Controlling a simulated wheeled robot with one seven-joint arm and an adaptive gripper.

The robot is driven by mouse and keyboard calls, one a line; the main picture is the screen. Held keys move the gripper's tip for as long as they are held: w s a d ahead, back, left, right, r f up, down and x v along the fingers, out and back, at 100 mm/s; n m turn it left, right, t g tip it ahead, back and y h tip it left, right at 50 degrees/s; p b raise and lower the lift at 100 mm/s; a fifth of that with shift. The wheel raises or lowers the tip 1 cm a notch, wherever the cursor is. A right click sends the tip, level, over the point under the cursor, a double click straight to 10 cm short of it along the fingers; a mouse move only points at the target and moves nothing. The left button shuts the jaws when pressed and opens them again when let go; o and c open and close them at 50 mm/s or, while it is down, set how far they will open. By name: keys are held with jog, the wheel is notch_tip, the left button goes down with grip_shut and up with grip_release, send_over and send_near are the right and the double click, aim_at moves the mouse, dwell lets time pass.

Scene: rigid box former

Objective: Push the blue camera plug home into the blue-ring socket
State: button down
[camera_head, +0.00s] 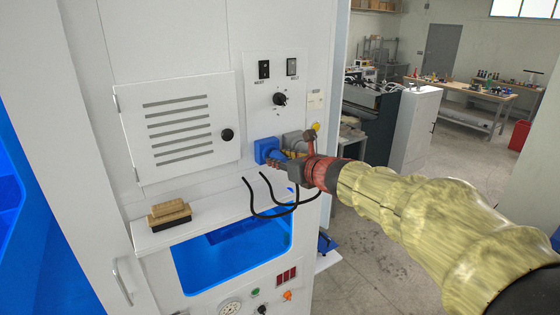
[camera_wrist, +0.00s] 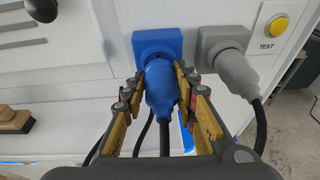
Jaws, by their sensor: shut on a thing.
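The blue plug (camera_wrist: 160,88) is between the two fingers of my gripper (camera_wrist: 160,95), which is shut on it. The plug's front end is at the blue socket (camera_wrist: 157,44) on the white machine face. I cannot tell how deep it sits in the socket. In the head view the blue socket (camera_head: 265,150) shows to the left of my gripper (camera_head: 288,165), and the plug (camera_head: 277,156) is partly hidden by the fingers. A dark cable hangs down from the plug.
A grey plug (camera_wrist: 237,72) sits in the grey socket (camera_wrist: 222,42) just right of the blue one. A yellow TEST button (camera_wrist: 278,25) is farther right. A brush (camera_head: 169,213) lies on the white ledge (camera_head: 215,215). Black cables (camera_head: 270,212) hang over the ledge's edge.

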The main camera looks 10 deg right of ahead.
jog(key=shift+w+a, duration=0.2)
jog(key=shift+w, duration=0.4)
dwell(1.1)
jog(key=shift+r, duration=0.15)
dwell(0.3)
jog(key=c, duration=1.8)
grip_release()
jog(key=o, duration=0.5)
jog(key=shift+w+a, duration=0.15)
jog(key=shift+w, duration=0.15)
jog(key=shift+s, duration=0.1)
jog(key=shift+s, duration=0.2)
jog(key=shift+s+d+b, duration=0.1)
jog(key=shift+s+d, duration=0.35)
jog(key=shift+s, duration=0.75)
jog(key=shift+s+d+b, duration=0.15)
jog(key=shift+s+d, duration=0.25)
jog(key=shift+s, duration=0.8)
jog(key=shift+s+d+b, duration=0.1)
jog(key=shift+s+d, duration=0.35)
jog(key=shift+s, duration=0.75)
